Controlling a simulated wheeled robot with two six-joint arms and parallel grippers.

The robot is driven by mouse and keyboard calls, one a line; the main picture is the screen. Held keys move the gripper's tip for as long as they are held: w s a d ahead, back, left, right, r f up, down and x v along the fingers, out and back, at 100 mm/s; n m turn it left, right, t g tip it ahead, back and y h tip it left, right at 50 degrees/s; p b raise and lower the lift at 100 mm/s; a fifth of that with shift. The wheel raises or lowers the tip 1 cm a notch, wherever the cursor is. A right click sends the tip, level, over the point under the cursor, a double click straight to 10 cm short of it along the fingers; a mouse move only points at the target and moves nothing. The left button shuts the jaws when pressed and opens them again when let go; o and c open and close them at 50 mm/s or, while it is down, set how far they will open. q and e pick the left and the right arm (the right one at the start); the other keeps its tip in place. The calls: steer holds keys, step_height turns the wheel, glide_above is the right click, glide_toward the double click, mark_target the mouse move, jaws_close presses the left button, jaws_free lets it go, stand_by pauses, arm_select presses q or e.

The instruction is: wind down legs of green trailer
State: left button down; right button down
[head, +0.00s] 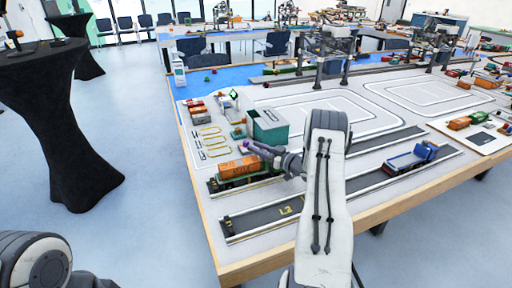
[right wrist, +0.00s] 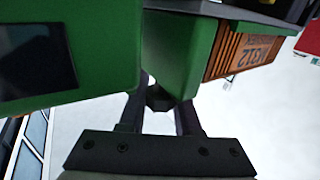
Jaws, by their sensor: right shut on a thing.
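The green trailer (head: 236,183) stands on the near-left dark road strip with an orange container (head: 246,167) on it. My right gripper (head: 248,147) reaches in just behind and above the container in the head view. In the right wrist view its two dark fingers (right wrist: 160,112) are shut on a small dark part (right wrist: 158,98) below the green bodywork; I cannot tell exactly what that part is. My left gripper is out of view.
A blue truck (head: 411,158) stands on the strip to the right. A grey-and-teal box (head: 268,126) stands behind the trailer. Small orange and red containers (head: 199,112) lie at the table's left. A black-draped stand (head: 62,125) is left of the table.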

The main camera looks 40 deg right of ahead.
steer(key=m+h, duration=0.2)
steer(key=shift+d+f+t+h, duration=0.1)
steer(key=shift+t+h, duration=0.2)
steer(key=m+h, duration=0.1)
steer(key=h, duration=0.1)
steer(key=m+h+b, duration=0.1)
steer(key=h, duration=0.1)
steer(key=shift+d+f+m, duration=0.15)
steer(key=shift+d+m, duration=0.15)
steer(key=shift+d, duration=0.05)
steer(key=m+h+b, duration=0.1)
steer(key=m+h, duration=0.1)
steer(key=h, duration=0.1)
steer(key=d+m+g+h+b, duration=0.1)
steer(key=m+h, duration=0.1)
steer(key=h, duration=0.1)
steer(key=shift+f+g+b, duration=0.1)
steer(key=shift+g+b, duration=0.2)
steer(key=shift+s+d+m+g+h+b, duration=0.2)
steer(key=shift+m+g+h+b, duration=0.25)
steer(key=shift+h, duration=0.35)
steer(key=shift+s+d+m+g+h+b, duration=0.15)
steer(key=shift+m+g+h+b, duration=0.15)
steer(key=shift+m+h, duration=0.4)
steer(key=c, duration=0.6)
jaws_free()
steer(key=shift+w, duration=0.15)
steer(key=shift+r+h, duration=0.2)
steer(key=shift+h, duration=0.1)
steer(key=shift+d, duration=0.1)
